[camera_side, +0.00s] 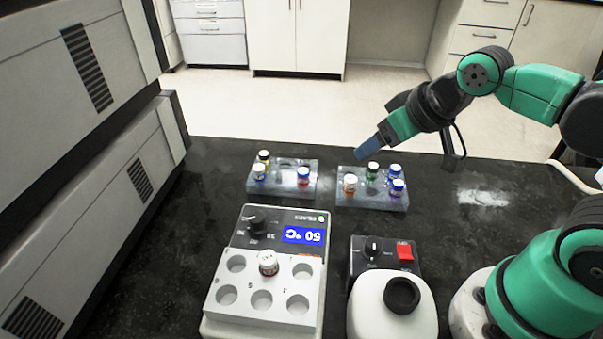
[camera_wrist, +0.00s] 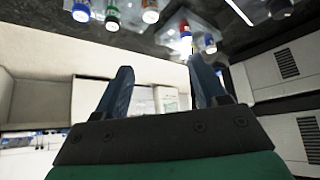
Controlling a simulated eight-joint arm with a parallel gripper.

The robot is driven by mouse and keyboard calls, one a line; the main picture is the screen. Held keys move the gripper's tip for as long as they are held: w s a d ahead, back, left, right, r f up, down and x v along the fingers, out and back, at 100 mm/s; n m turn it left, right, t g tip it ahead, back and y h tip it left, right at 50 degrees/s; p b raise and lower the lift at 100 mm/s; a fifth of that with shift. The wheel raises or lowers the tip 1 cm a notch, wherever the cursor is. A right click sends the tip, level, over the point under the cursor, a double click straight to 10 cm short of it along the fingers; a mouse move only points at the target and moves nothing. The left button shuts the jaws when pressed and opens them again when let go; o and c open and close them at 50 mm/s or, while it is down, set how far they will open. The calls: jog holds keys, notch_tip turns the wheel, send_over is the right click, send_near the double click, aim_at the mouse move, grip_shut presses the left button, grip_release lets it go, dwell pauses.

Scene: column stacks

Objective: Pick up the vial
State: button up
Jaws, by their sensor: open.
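Several small capped vials are in view; which one the task means is unclear. The right rack (camera_side: 370,202) holds an orange-capped vial (camera_side: 350,185), a green vial (camera_side: 372,172) and two blue-capped vials (camera_side: 396,180). A white-capped vial (camera_side: 268,263) sits in the heating block. My gripper (camera_side: 366,151) is above and behind the right rack, apart from the vials. In the wrist view, my gripper (camera_wrist: 159,70) is open and empty.
The heating block (camera_side: 285,310) with a 50 °C display stands in front of the left rack. A white device with a black cup (camera_side: 401,296) stands to its right. A grey machine (camera_side: 60,200) borders the left. The black bench (camera_side: 210,165) is clear around the racks.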

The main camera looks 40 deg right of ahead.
jog(key=n+g+y, duration=0.4)
jog(key=n+g, duration=0.1)
jog(key=n, duration=0.7)
send_over(268, 257)
jog(key=s+d, duration=0.1)
jog(key=d, duration=0.1)
jog(key=shift+d+f, duration=0.1)
jog(key=shift+f, duration=0.3)
jog(key=shift+s+a+f, duration=0.1)
jog(key=shift+a+f, duration=0.1)
jog(key=shift+x, duration=2.5)
jog(key=shift+d, duration=0.1)
grip_shut()
